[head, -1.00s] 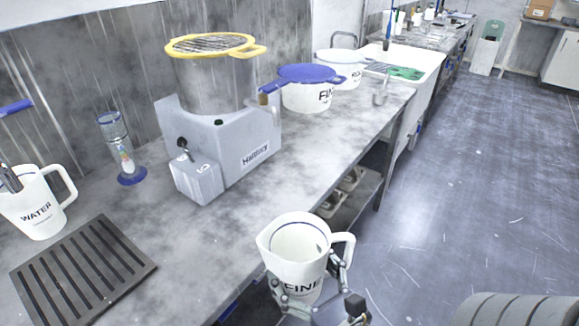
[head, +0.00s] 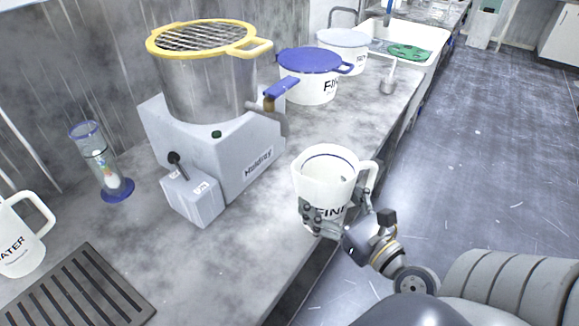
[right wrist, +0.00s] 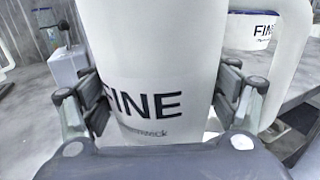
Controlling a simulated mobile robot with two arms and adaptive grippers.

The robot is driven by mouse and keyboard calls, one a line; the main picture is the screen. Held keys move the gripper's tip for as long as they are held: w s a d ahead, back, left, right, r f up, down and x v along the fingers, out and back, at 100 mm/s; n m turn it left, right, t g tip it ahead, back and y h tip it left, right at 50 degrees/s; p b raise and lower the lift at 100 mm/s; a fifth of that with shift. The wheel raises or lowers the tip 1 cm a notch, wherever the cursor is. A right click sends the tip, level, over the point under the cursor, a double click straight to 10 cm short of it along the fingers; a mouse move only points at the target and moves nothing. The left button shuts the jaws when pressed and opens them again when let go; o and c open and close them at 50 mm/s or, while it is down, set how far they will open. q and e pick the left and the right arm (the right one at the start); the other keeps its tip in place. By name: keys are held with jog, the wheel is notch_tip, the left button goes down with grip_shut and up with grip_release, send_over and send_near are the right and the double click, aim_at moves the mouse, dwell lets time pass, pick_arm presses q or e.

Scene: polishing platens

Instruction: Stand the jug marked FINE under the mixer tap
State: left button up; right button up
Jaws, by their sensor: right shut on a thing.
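The white jug marked FINE (head: 325,176) is held upright in my right gripper (head: 335,215), above the bench's front edge, right of the mixer. In the right wrist view the jug (right wrist: 150,60) fills the middle, with the fingers (right wrist: 158,105) on both sides of it. The mixer (head: 205,125) is a grey machine with a steel vessel and a yellow-rimmed grille. Its tap (head: 282,90), with a blue lever, sticks out on the vessel's right side. The bench below the tap looks clear. My left gripper is not in view.
A white tub marked FINE with a blue lid (head: 310,80) stands behind the tap. The WATER jug (head: 18,240) and a slotted drain grate (head: 80,292) are at the left. A glass cylinder (head: 100,165) stands left of the mixer. A sink (head: 415,35) is at the back.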

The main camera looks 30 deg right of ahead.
jog(key=w+f+p, duration=0.1)
jog(key=w, duration=0.3)
jog(key=w+f+p, duration=0.1)
jog(key=w, duration=0.4)
jog(key=w+f+p, duration=0.1)
jog(key=w, duration=0.3)
jog(key=shift+w, duration=0.3)
jog(key=shift+f, duration=0.3)
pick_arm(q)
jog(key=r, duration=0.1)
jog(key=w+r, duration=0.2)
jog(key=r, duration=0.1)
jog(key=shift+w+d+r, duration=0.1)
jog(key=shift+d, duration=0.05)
pick_arm(e)
jog(key=o, duration=0.7)
jog(key=shift+f, duration=0.15)
jog(key=o, duration=0.4)
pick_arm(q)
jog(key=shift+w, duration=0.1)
